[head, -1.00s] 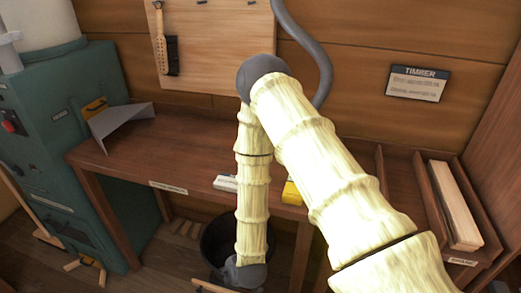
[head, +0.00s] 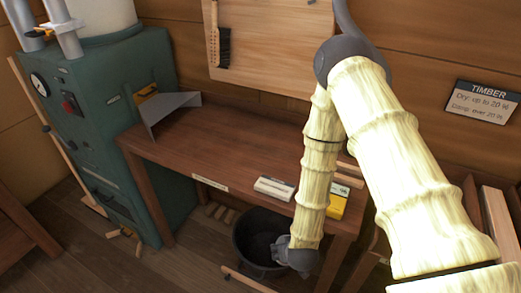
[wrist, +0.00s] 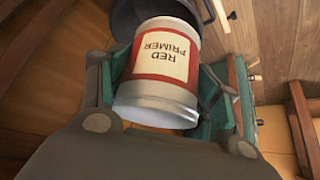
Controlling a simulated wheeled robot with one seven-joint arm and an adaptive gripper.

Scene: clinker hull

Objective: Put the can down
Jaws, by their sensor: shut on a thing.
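The can (wrist: 160,75) is silver with a red-bordered cream label reading "RED PRIMER". It shows in the wrist view between the fingers of my gripper (wrist: 165,95), which is shut on it. In the head view my gripper (head: 300,258) hangs low in front of the bench, at the right rim of a dark bucket. The can is not visible in the head view; my arm hides that area.
A wooden bench (head: 235,150) has a bare stretch at its left and middle. On it are a grey bent sheet (head: 168,108), a white block (head: 274,188) and a yellow box (head: 337,202). The dark bucket (head: 250,240) stands on the floor. A green machine (head: 95,110) stands left.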

